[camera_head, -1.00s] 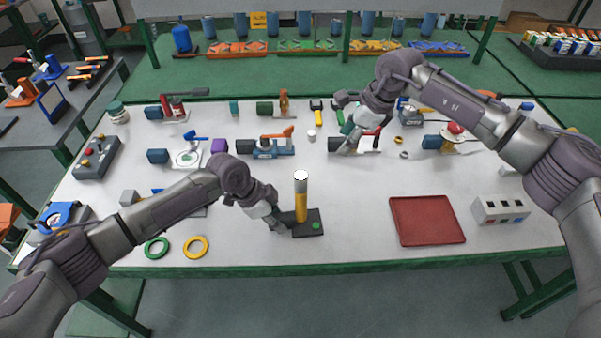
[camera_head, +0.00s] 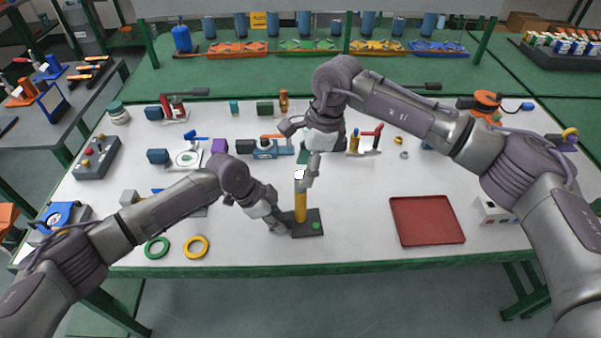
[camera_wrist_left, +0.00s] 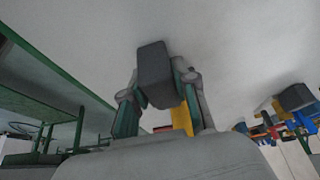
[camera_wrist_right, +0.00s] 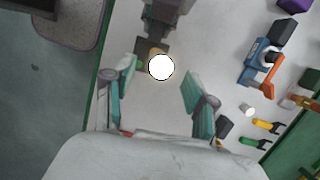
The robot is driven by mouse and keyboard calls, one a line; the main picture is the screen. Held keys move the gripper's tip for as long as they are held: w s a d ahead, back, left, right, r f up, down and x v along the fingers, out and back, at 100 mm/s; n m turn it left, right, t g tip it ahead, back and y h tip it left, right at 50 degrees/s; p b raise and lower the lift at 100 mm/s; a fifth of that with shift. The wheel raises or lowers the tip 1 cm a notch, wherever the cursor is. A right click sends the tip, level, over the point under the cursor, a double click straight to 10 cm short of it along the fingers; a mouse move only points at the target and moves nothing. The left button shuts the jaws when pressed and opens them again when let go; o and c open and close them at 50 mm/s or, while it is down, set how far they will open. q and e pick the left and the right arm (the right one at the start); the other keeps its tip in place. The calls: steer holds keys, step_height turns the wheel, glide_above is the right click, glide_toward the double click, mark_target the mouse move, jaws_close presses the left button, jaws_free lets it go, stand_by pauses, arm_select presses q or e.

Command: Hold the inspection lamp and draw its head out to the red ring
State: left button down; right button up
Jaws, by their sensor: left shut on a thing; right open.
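The inspection lamp has a yellow upright body (camera_head: 301,208), a white-topped head (camera_head: 300,174) and a dark flat base (camera_head: 308,229) with a green spot. My left gripper (camera_head: 284,219) is shut on the dark base at its left side; the left wrist view shows the dark block (camera_wrist_left: 155,75) between the fingers and part of the yellow body (camera_wrist_left: 182,120) behind. My right gripper (camera_head: 307,175) is open at the lamp's top. In the right wrist view the round white lamp top (camera_wrist_right: 161,67) lies between its parted fingers (camera_wrist_right: 158,85). I see no red ring.
A red tray (camera_head: 427,220) lies right of the lamp. A green ring (camera_head: 157,248) and a yellow ring (camera_head: 196,247) lie front left. Several tools and fixtures stand along the back of the table, including a blue clamp-like tool (camera_head: 265,150).

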steer(key=shift+x, duration=1.4)
steer(key=c, duration=0.9)
steer(key=shift+r, duration=0.1)
steer(key=shift+a+r+v, duration=0.1)
steer(key=shift+a+v, duration=0.35)
steer(key=shift+v, duration=1.45)
steer(key=shift+a+r+v, duration=0.15)
steer(key=shift+a+v, duration=0.3)
steer(key=shift+v, duration=1.45)
steer(key=shift+a+r+v, duration=0.1)
steer(key=shift+a+v, duration=0.35)
steer(key=shift+v, duration=1.45)
steer(key=o, duration=0.4)
steer(key=shift+r, duration=0.1)
steer(key=o, duration=0.6)
